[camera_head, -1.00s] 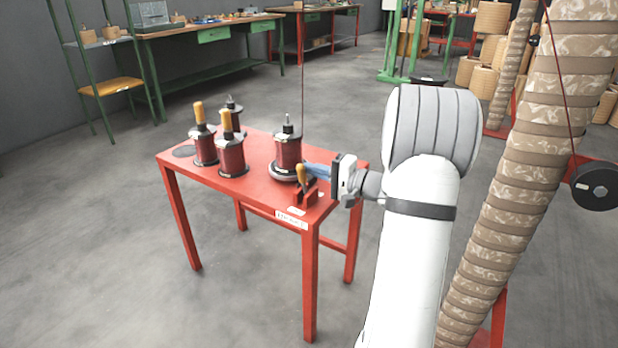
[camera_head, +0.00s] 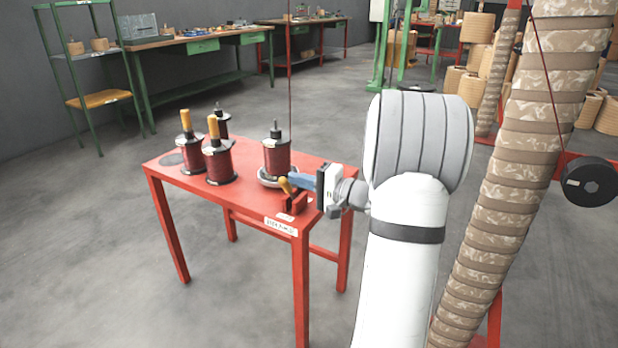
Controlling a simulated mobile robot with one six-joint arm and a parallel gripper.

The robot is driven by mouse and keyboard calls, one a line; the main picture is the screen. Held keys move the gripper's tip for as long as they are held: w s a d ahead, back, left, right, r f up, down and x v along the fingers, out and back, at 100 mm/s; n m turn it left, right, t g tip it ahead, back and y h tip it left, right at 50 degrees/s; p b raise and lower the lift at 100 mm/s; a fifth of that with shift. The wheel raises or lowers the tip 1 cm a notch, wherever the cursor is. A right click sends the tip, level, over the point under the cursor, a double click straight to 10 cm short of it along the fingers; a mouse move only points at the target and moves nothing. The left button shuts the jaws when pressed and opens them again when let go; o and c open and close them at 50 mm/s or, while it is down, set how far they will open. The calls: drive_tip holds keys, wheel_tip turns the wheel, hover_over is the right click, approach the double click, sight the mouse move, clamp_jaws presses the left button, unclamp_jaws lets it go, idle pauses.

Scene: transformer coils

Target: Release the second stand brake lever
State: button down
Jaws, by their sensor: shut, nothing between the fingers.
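On the red table, a brake lever with an orange-yellow handle (camera_head: 285,186) rises from a red bracket (camera_head: 291,204) near the front right corner. The handle leans to the left. Just behind it, a dark red wire spool (camera_head: 277,157) stands upright on a round grey stand (camera_head: 264,179). My gripper (camera_head: 293,181) has blue fingers that reach in from the right, shut and empty. Their tips are at the handle's upper right side; whether they touch it cannot be told. A white label (camera_head: 281,227) is on the table's front edge.
Several more red spools (camera_head: 219,161) stand on the left of the red table (camera_head: 250,200), two with orange handles on top. A large wrapped column (camera_head: 500,190) stands right of my arm. Floor in front is clear.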

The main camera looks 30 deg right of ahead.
drive_tip(key=shift+a, duration=0.1)
drive_tip(key=s+d+r+p, duration=0.2)
drive_tip(key=s+d+p, duration=0.1)
drive_tip(key=s+d, duration=0.4)
drive_tip(key=shift+d+p, duration=0.35)
drive_tip(key=shift+d, duration=0.7)
drive_tip(key=shift+s+r, duration=0.1)
